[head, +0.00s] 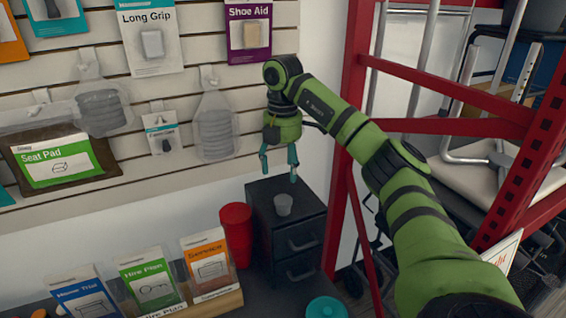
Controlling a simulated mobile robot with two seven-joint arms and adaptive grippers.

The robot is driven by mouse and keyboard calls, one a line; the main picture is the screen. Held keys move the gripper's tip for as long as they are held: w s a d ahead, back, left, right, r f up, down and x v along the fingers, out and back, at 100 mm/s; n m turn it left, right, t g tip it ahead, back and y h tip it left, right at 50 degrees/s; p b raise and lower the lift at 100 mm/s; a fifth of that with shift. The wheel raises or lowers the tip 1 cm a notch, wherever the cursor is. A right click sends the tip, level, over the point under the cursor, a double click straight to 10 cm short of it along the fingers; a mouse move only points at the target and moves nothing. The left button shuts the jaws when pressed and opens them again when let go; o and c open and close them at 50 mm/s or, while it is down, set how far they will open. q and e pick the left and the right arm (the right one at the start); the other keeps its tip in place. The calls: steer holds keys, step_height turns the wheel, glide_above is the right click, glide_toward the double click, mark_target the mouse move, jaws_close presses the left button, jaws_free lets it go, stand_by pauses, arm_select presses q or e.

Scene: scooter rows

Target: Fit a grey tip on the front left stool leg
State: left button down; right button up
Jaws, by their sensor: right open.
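A small grey cup-shaped piece (283,204), which may be the grey tip, stands on top of a black drawer cabinet (262,190). My right gripper (279,172) points down above it, with its two teal fingers apart and nothing between them. The fingertips look a little higher than the grey piece and do not appear to touch it. I cannot make out the front left stool leg in this view. A pale seat with bent metal tubes (480,172) stands on the rack at the right, partly hidden. My left gripper is not in view.
A red cup (236,234) stands left of the cabinet, near a stand of leaflets (150,283). A teal round lid (327,307) is in front. A red metal rack (348,100) rises close to my right arm. Packs hang on the slatted wall (185,80).

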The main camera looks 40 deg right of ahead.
steer(key=shift+r, duration=0.65)
steer(key=shift+o, duration=0.6)
steer(key=shift+r, duration=0.1)
steer(key=n+t+h+b, duration=0.1)
steer(key=n+t+b, duration=0.2)
steer(key=n, duration=0.7)
glide_above(284, 200)
steer(key=s+a, duration=0.1)
step_height(284, 200, down, 6)
steer(key=shift+s+r, duration=0.1)
steer(key=shift+r, duration=0.05)
steer(key=f+n, duration=0.1)
steer(key=f, duration=0.1)
steer(key=f+n+p, duration=0.1)
steer(key=n, duration=0.1)
steer(key=w+d+f+n+t+h+p, duration=0.1)
steer(key=f, duration=0.1)
steer(key=shift+f+n, duration=0.3)
steer(key=shift+f, duration=0.05)
steer(key=shift+w+f, duration=0.2)
steer(key=shift+f, duration=0.3)
steer(key=c, duration=1.2)
